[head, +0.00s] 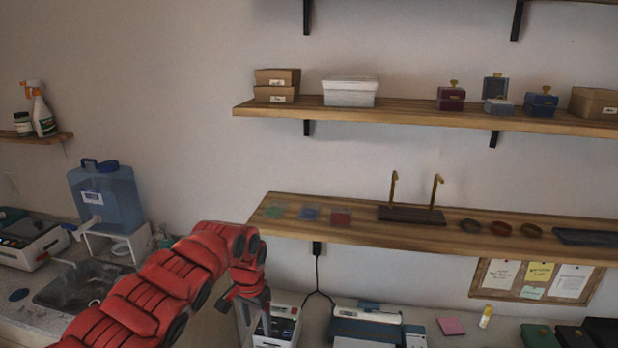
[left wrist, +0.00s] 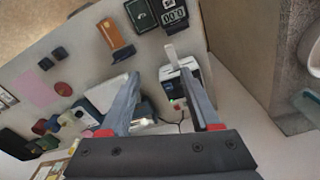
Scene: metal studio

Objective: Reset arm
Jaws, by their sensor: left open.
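My red left arm comes in from the lower left in the head view. Its gripper (head: 254,312) hangs downward in front of a white and dark device on the counter. In the left wrist view the gripper's two grey fingers (left wrist: 163,100) stand apart with nothing between them. The counter and its devices lie beyond the fingertips. My right gripper does not show in either view.
A wooden shelf (head: 360,232) with small dishes and a brass-posted stand runs to the right of my arm. A higher shelf (head: 400,114) holds boxes. A blue water jug (head: 107,200) stands beside the sink (head: 80,287) at left. The wall between is clear.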

